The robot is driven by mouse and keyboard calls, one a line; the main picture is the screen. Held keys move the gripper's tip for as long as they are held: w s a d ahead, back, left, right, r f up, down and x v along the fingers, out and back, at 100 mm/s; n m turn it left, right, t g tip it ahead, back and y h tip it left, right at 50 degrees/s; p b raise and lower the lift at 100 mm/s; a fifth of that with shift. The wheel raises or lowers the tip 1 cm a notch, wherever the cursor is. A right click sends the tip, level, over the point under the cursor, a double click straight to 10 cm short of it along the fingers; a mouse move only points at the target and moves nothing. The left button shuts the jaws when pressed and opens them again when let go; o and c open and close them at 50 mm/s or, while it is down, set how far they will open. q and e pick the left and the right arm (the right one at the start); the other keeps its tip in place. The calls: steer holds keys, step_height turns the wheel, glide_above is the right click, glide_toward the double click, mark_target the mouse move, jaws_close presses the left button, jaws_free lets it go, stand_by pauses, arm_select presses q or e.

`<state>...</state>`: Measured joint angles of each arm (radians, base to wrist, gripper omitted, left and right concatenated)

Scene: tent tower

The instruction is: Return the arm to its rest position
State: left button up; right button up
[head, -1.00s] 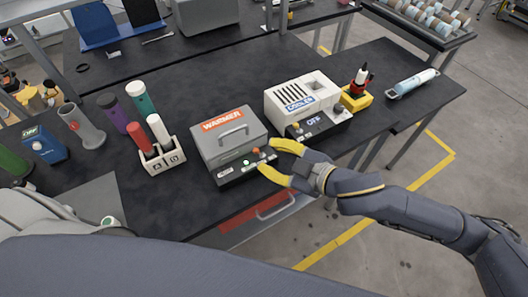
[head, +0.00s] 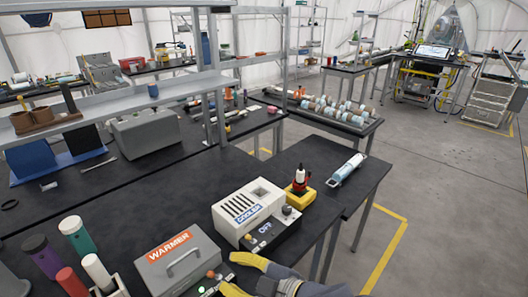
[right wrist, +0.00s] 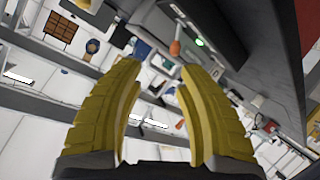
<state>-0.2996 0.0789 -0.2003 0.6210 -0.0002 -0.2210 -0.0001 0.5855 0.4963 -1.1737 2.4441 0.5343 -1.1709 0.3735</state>
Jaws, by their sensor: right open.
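My right gripper (head: 243,274) is at the bottom of the head view, its yellow fingers apart and empty. It is beside the front of the grey warmer box (head: 178,262), near its orange-tipped lever and a lit green light. In the right wrist view the two yellow fingers (right wrist: 160,70) are spread with nothing between them. A dark box edge with a green light (right wrist: 199,42) and an orange knob (right wrist: 175,48) show beyond the fingers. My left gripper is not in view.
The white cooler (head: 249,211) reads OFF and stands right of the warmer. A yellow holder with a red-black bottle (head: 299,187) and a pale blue cylinder (head: 346,168) are further right. Tubes (head: 75,236) stand at left. Floor right of the table is clear.

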steer(key=w+d+f+m+t+h, duration=0.2)
steer(key=d+f+m+h, duration=0.2)
steer(key=d, duration=0.4)
steer(key=w+d+f+m+t+h, duration=0.2)
steer(key=d+f+m+t+h, duration=0.15)
steer(key=d, duration=0.45)
steer(key=s+d+f+m+g+h, duration=0.1)
steer(key=s+d+f+g+h, duration=0.15)
steer(key=s+d+f, duration=0.4)
steer(key=s+d+f+m+g+h, duration=0.15)
steer(key=s+d+h, duration=0.25)
steer(key=d, duration=0.5)
steer(key=s+d+f+m+g+h, duration=0.1)
steer(key=s+d+f+g+h, duration=0.15)
steer(key=s+d+f, duration=0.35)
steer(key=s+a+f+g+y, duration=0.1)
steer(key=a+f+y, duration=0.1)
steer(key=f, duration=1.4)
steer(key=s+a+f+g+y, duration=0.1)
steer(key=s+a+f, duration=0.15)
steer(key=f, duration=1.35)
steer(key=s+f+m+g+y, duration=0.1)
steer(key=s+f+m+g, duration=0.1)
steer(key=s+f, duration=1.7)
steer(key=shift+s+m+g, duration=0.4)
steer(key=shift+s+m, duration=0.2)
steer(key=shift+s, duration=0.05)
steer(key=shift+y, duration=0.25)
